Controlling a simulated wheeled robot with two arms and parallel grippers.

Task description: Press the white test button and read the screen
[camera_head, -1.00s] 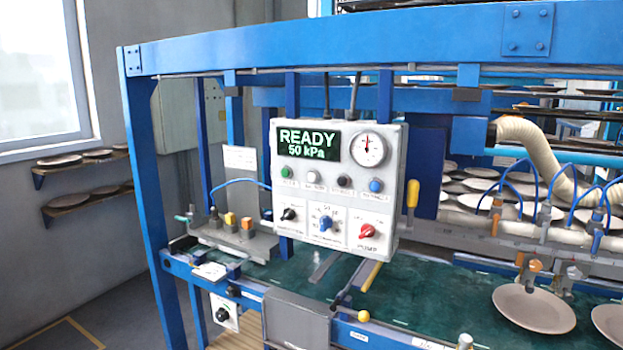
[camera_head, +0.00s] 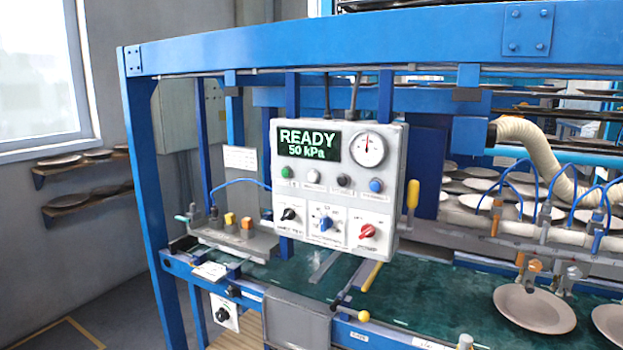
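The white control box (camera_head: 332,188) hangs from the blue frame near the middle of the view. Its screen (camera_head: 309,144) is lit and reads "READY" and "50 kPa" in pale letters on dark green. Under the screen is a row of buttons: green at left, then the white button (camera_head: 313,176), a dark one and a blue one (camera_head: 376,185). The small labels under the buttons are too blurred to read. A round gauge (camera_head: 368,150) sits right of the screen. Nothing covers the box's face. Neither of my grippers is in view.
A blue, a black and a red knob (camera_head: 368,231) sit low on the box. Below it is a green conveyor belt (camera_head: 420,295) with a plate (camera_head: 534,309) at right. A blue post (camera_head: 150,200) stands at left. A yellow handle (camera_head: 412,194) is right of the box.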

